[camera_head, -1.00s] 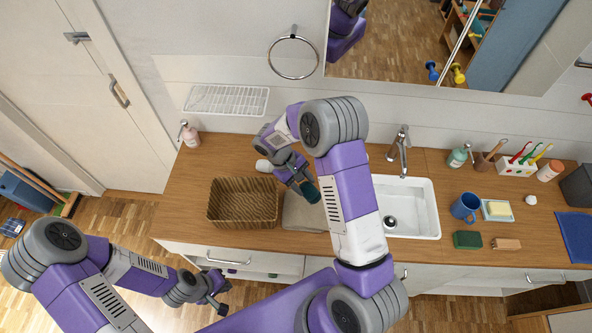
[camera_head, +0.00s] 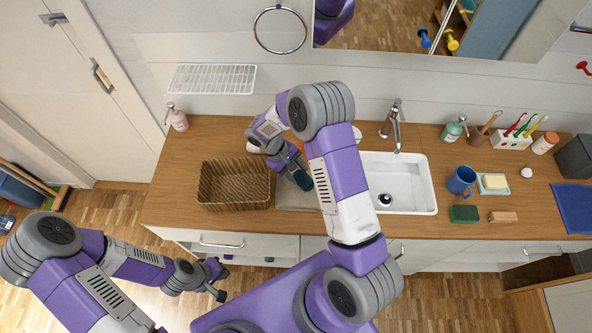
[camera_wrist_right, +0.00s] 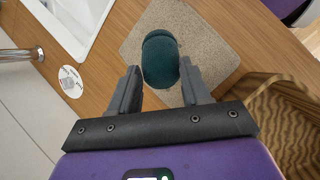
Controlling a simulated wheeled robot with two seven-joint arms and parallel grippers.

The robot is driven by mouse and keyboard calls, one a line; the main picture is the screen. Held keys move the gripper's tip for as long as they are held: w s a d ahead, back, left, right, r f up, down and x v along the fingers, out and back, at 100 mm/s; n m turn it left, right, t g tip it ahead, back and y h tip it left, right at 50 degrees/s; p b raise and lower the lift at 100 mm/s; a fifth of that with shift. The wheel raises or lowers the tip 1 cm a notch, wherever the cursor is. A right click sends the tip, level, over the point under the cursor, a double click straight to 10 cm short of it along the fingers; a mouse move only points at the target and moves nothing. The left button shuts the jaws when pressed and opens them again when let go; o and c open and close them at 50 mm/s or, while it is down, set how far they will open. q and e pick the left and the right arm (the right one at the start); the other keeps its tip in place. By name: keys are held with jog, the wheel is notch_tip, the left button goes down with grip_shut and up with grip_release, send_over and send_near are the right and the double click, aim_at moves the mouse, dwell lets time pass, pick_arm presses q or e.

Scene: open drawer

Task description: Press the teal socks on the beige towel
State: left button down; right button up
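The rolled teal socks (camera_wrist_right: 160,60) sit between the two fingers of my right gripper (camera_wrist_right: 160,80) in the right wrist view, with the fingers against their sides. In the head view the socks (camera_head: 303,181) show below that gripper, over the beige towel (camera_head: 290,197). The towel (camera_wrist_right: 205,50) lies flat on the wooden counter behind the socks in the wrist view. Whether the socks touch the towel is hard to tell. My forearm hides the towel's right part in the head view. My left gripper (camera_head: 221,281) is open and empty in front of the counter.
A woven basket (camera_head: 235,185) stands just left of the towel. A white sink (camera_head: 410,185) is to the right, with a tap (camera_head: 394,125) behind it. A blue mug (camera_head: 461,181) and a green sponge (camera_head: 464,213) stand farther right.

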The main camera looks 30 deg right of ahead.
jog(key=c, duration=0.5)
jog(key=shift+c, duration=0.2)
jog(key=shift+f+b, duration=1.05)
jog(key=shift+f, duration=0.1)
dwell(0.3)
jog(key=shift+s+f, duration=0.15)
dwell(2.5)
dwell(1.0)
jog(key=shift+r+p, duration=0.45)
jog(key=shift+r, duration=0.5)
jog(key=shift+r+p, duration=1.95)
jog(key=shift+r, duration=1.25)
